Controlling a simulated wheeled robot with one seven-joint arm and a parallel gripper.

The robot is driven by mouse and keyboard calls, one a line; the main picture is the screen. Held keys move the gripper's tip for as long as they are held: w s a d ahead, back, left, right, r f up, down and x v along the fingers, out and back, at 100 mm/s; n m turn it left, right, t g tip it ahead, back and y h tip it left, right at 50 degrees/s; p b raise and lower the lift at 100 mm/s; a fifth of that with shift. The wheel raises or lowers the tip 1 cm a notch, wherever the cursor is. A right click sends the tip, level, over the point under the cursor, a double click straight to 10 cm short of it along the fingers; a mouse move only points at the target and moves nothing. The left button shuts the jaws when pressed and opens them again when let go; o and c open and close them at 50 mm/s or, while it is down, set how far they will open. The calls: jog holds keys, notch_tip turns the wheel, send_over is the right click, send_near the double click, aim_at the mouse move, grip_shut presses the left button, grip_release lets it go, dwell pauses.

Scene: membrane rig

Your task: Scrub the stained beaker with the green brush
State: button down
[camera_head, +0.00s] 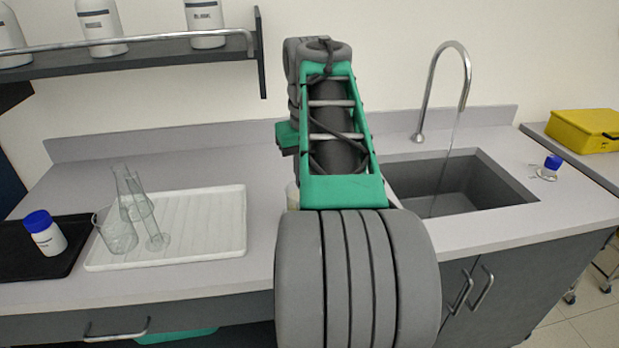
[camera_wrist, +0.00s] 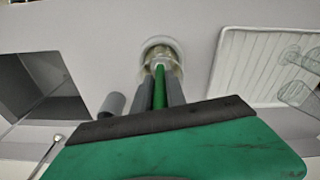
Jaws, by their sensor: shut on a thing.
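In the wrist view, my gripper (camera_wrist: 160,92) is shut on the green handle of the brush (camera_wrist: 160,76). The brush points away from the wrist, toward a round, cloudy glass beaker (camera_wrist: 150,43) on the counter. The brush's far end overlaps the beaker's mouth. I cannot tell how deep it is inside or whether it touches the glass. In the head view, my arm hides the gripper, the brush and most or all of the beaker.
A white draining tray (camera_head: 215,235) with clear glassware (camera_head: 118,235) stands at the left, beside a black tray (camera_head: 66,262) with a blue-capped bottle (camera_head: 45,235). The sink (camera_head: 480,190) is at the right, under a running tap (camera_head: 428,95). A blue-capped flask (camera_head: 550,168) stands beyond it.

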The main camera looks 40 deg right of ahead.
jog(key=shift+w, duration=0.25)
jog(key=shift+d, duration=0.15)
jog(key=shift+s+d+p, duration=0.2)
jog(key=shift+d+p, duration=0.2)
jog(key=shift+d, duration=0.2)
notch_tip(320, 180, up, 4)
jog(key=p, duration=0.4)
notch_tip(320, 180, down, 4)
jog(key=b, duration=0.4)
jog(key=shift+f, duration=0.1)
